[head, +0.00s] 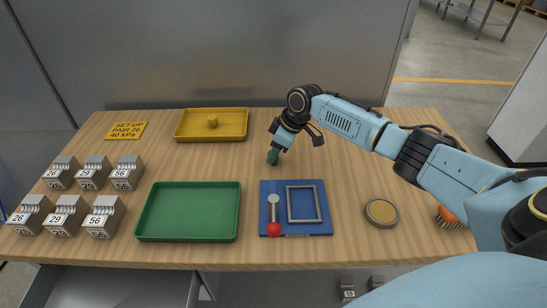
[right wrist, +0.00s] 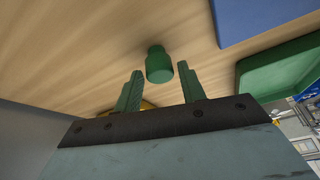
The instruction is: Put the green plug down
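The green plug (head: 272,157) is at the table's back middle, right of and in front of the yellow tray. My right gripper (head: 278,148) is just above it, pointing down. In the right wrist view the plug (right wrist: 159,66) lies between the tips of the two green fingers, with a narrow gap on each side. The right gripper (right wrist: 160,70) is open around the plug and does not visibly touch it. The plug's lower end seems to be at the table top, though its contact is hard to see. My left gripper is not in view.
A yellow tray (head: 183,135) stands behind left, a green tray (head: 140,235) in front left. A blue board (head: 266,188) with a grey frame (head: 290,217) and red-ended lever (head: 274,229) is in front. A round tin (head: 381,212) is at right. Several numbered blocks (head: 100,222) stand left.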

